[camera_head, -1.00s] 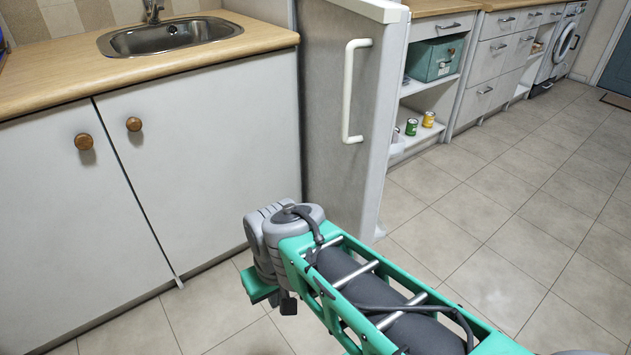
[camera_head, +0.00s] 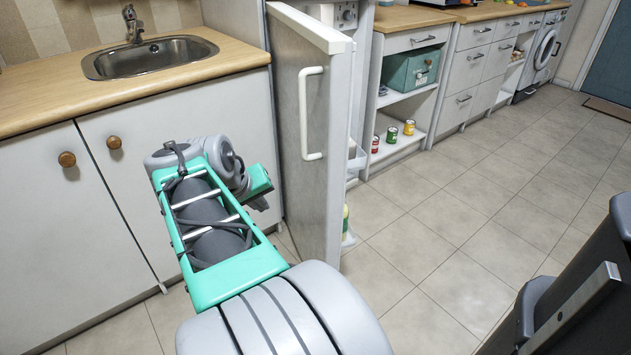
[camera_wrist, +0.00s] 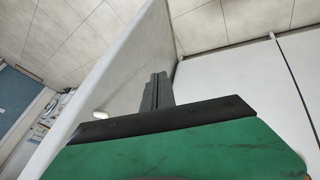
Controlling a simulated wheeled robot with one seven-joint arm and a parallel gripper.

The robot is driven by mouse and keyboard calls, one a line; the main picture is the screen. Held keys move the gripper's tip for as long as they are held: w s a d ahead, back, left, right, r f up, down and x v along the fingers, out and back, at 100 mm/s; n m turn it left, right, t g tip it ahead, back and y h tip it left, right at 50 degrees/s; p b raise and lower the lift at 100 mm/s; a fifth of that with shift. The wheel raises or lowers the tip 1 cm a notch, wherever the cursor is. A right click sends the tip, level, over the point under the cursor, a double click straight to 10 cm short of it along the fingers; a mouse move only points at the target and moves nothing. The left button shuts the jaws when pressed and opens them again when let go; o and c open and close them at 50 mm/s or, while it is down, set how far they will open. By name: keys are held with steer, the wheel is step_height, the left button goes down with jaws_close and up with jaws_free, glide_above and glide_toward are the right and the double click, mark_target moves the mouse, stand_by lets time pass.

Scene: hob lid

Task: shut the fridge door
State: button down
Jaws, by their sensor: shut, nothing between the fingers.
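The fridge door (camera_head: 318,165) stands open in the head view, swung out from the fridge. Its grey outer face, with a white bar handle (camera_head: 305,112), is turned left toward the sink cupboard. A bottle (camera_head: 345,222) shows low on its inner side. In the wrist view the door (camera_wrist: 138,65) rises on the left, with a white handle part (camera_wrist: 100,114) near the gripper. My gripper (camera_wrist: 157,88) is shut and empty, its fingers close to the door's outer face. I cannot tell whether they touch it. In the head view my wrist mostly hides the fingers.
The white sink cupboard (camera_head: 180,150) with round wooden knobs stands left of the door, close to my arm. It also shows in the wrist view (camera_wrist: 235,85). Open shelves with cans (camera_head: 391,134) and a teal box (camera_head: 412,70) stand beyond.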

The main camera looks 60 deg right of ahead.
steer(key=s+d+r+m+g, duration=0.1)
steer(key=s+d+r+m, duration=0.15)
steer(key=s+d, duration=0.25)
steer(key=b, duration=0.5)
glide_toward(326, 198)
steer(key=shift+n+h, duration=0.35)
steer(key=shift+h, duration=0.05)
steer(key=shift+w+a+f+x, duration=0.1)
steer(key=shift+x, duration=0.85)
steer(key=shift+w+a+f+x, duration=0.1)
steer(key=shift+a+x, duration=0.05)
steer(key=shift+x, duration=0.8)
steer(key=shift+w+a+f+x, duration=0.1)
steer(key=shift+x, duration=0.8)
steer(key=shift+d, duration=0.1)
steer(key=shift+s, duration=0.15)
